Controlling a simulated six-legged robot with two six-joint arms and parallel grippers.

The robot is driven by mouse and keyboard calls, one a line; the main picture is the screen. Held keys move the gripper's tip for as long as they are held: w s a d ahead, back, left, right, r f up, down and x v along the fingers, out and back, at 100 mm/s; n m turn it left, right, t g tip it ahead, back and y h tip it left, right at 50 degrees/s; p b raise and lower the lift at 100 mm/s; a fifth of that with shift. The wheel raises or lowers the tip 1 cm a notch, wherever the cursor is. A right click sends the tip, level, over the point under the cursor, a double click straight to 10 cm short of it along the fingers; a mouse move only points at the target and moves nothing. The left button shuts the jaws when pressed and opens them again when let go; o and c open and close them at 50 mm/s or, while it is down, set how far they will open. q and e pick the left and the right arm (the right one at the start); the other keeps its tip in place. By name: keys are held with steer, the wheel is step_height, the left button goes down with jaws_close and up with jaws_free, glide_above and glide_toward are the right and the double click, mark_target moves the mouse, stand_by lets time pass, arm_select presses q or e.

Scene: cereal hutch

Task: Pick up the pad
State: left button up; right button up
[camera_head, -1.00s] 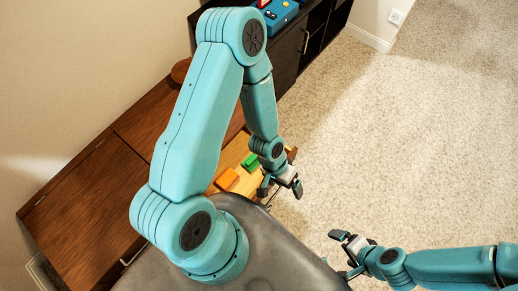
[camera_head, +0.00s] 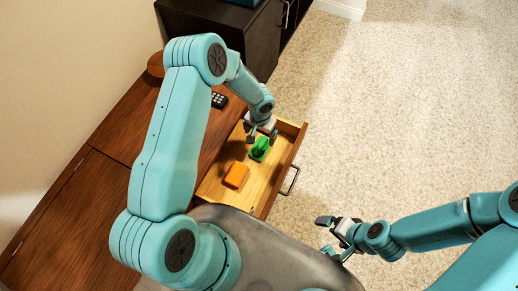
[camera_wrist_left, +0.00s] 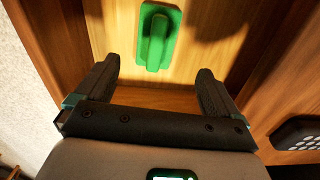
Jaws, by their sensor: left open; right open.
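A green pad-like block with a raised grip (camera_head: 260,149) lies in the open wooden drawer (camera_head: 212,190). An orange block (camera_head: 236,175) lies nearer to me in the same drawer. I cannot tell for certain which one is the pad. My left gripper (camera_head: 262,135) is open above the drawer's far part, close to the green block. In the left wrist view, the green block (camera_wrist_left: 157,38) lies ahead of the open, empty fingers (camera_wrist_left: 153,85), roughly centred between them. My right gripper (camera_head: 328,236) is open and empty over the carpet, away from the drawer.
The drawer's front with its metal handle (camera_head: 290,180) faces the carpet (camera_head: 400,110), which is clear. A brown cabinet top (camera_head: 75,215) lies to the left, with a black remote-like object (camera_head: 219,100) on it. A dark cabinet (camera_head: 262,40) stands behind.

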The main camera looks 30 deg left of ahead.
mark_target(261, 145)
arm_select(q)
step_height(261, 145, down, 3)
steer(key=shift+f, duration=0.15)
steer(key=f, duration=0.1)
steer(key=f+b, duration=0.1)
steer(key=f, duration=0.3)
steer(key=shift+s+d+b, duration=0.3)
steer(key=shift+b, duration=0.05)
steer(key=c, duration=1.1)
